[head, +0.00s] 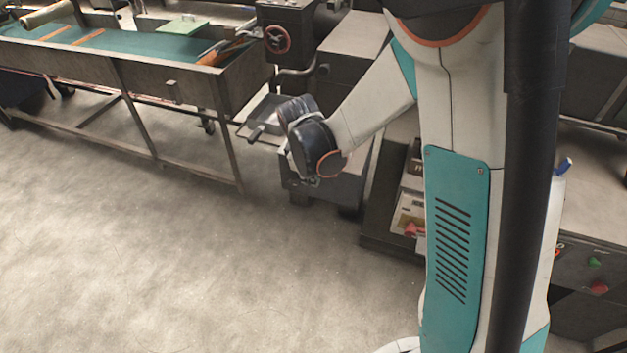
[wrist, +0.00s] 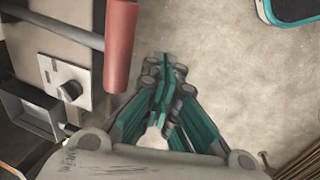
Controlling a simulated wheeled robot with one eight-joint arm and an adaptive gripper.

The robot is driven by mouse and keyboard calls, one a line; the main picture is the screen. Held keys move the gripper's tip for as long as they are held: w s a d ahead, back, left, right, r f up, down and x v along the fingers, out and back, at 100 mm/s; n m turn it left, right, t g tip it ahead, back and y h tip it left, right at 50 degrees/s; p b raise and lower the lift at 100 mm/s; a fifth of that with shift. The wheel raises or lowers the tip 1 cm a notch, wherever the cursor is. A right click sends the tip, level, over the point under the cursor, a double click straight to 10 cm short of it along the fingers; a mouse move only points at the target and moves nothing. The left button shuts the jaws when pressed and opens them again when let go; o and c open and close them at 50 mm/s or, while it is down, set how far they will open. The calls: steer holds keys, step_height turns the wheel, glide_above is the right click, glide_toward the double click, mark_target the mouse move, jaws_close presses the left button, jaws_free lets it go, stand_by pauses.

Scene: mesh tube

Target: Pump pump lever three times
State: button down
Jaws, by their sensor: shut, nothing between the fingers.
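The likely pump lever, a grey rod with a red cylindrical grip (wrist: 121,45), reaches in from the upper left in the wrist view. A small red grip (head: 411,229), probably the same lever, shows low beside my arm in the head view. My gripper (wrist: 164,65) has green and grey fingers drawn together, with nothing between them. The fingertips appear just right of the red grip in the picture, with a narrow gap of floor between; the depth between them is unclear. My fingers cannot be made out in the head view.
A grey panel with a dark knob (wrist: 68,90) lies left of the grip. A long metal trough table (head: 165,88) with a green bed stands at the back left. A machine with a red handwheel (head: 277,39) stands beside it. The floor (head: 150,260) at left is clear.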

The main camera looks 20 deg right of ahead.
steer(key=v, duration=0.3)
steer(key=p+v, duration=0.1)
steer(key=v, duration=0.1)
steer(key=shift+s+a, duration=0.25)
steer(key=shift+s, duration=0.15)
stand_by(0.3)
steer(key=w+d+r+g+p, duration=0.1)
steer(key=w+d+r+p, duration=0.1)
steer(key=r, duration=0.4)
steer(key=w+d+r+g+y+p, duration=0.1)
steer(key=w+d+r+p, duration=0.1)
steer(key=r+p, duration=0.4)
steer(key=shift+w+d+r+y, duration=0.25)
steer(key=shift+w+y, duration=0.05)
steer(key=shift+w, duration=0.6)
steer(key=shift+f, duration=0.1)
step_height(320, 180, down, 14)
steer(key=b, duration=0.2)
steer(key=shift+b, duration=0.35)
